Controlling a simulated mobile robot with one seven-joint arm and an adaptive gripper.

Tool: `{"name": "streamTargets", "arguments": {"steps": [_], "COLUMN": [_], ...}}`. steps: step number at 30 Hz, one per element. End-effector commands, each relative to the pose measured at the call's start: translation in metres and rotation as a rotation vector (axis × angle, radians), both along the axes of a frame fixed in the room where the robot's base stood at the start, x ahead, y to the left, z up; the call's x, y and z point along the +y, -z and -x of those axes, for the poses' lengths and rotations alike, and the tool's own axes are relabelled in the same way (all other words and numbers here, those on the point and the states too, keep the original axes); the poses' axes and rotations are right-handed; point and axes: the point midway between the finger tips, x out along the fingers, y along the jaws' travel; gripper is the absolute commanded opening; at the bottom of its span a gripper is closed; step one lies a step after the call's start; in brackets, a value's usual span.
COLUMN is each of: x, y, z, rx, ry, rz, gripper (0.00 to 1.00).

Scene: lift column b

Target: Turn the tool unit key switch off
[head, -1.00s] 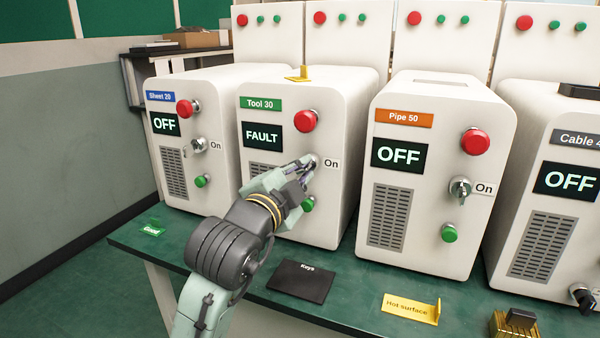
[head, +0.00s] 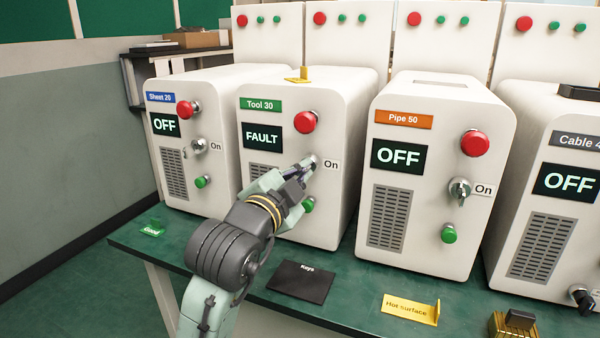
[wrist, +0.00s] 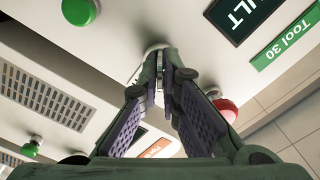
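The Tool 30 unit (head: 325,119) is a white cabinet with a green label, a display reading FAULT (head: 262,137) and a red button (head: 305,122). Its key switch (head: 315,159) is next to an "On" label and mostly covered by my gripper. My gripper (head: 307,165) is at the switch. In the wrist view the fingertips (wrist: 160,62) are drawn close together right at the switch, whose pale round collar (wrist: 154,48) shows behind them. They are shut on the key there, though the key itself is hidden between them.
A green button (head: 307,205) is just below my gripper. The Sheet 20 unit (head: 215,88) is at left and the Pipe 50 unit (head: 440,95) at right, both reading OFF. A black Keys mat (head: 300,282) and a yellow Hot surface sign (head: 410,309) lie on the green bench.

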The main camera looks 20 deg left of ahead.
Motion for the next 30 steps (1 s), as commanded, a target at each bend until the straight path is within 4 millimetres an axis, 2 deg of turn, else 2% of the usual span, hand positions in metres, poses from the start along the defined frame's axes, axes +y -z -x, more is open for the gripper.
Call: {"name": "streamTargets", "arguments": {"steps": [21, 30], "x": [-0.0014, -0.0011], "y": [-0.0018, -0.0011], "z": [-0.0003, 0.0001], "rx": [0.026, 0.031], "ry": [0.002, 0.001], "rz": [0.643, 0.835], "gripper": [0.0, 0.0]}}
